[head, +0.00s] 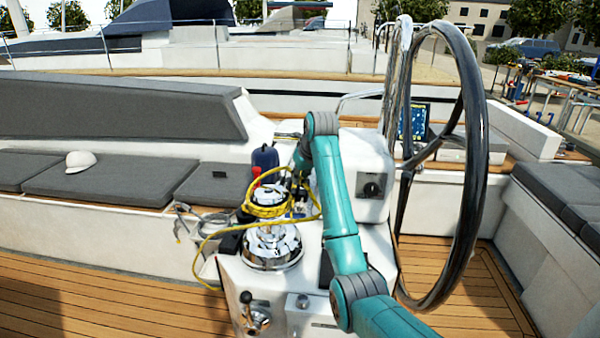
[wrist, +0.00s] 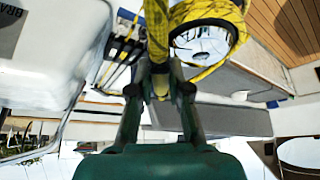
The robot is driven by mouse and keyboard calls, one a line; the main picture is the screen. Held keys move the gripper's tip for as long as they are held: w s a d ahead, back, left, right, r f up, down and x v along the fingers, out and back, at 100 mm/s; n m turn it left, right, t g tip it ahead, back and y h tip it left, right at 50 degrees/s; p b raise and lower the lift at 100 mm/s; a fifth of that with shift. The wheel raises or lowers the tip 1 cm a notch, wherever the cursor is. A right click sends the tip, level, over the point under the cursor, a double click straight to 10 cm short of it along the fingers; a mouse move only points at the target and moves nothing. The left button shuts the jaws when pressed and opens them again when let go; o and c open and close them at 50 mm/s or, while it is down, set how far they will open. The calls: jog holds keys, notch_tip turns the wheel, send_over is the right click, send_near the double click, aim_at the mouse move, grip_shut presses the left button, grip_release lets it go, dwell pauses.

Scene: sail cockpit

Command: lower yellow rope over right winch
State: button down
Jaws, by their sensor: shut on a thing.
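A chrome winch (head: 272,250) stands on the white console in the head view. My gripper (head: 297,196) is at the right of the coil, partly hidden by rope and clutter. In the wrist view, my gripper (wrist: 161,84) is shut on the yellow rope (wrist: 158,40), and the loop frames a shiny round surface.
A big steering wheel (head: 470,150) stands right of my arm. A blue bottle (head: 265,158) is behind the coil. Grey cushions (head: 110,182) and a white cap (head: 80,161) lie at left. A loose rope tail hangs left of the winch. The wooden deck (head: 100,300) is clear.

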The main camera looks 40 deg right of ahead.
jog(key=shift+f, duration=1.4)
notch_tip(320, 180, down, 8)
dwell(0.4)
jog(key=shift+f, duration=0.35)
dwell(0.6)
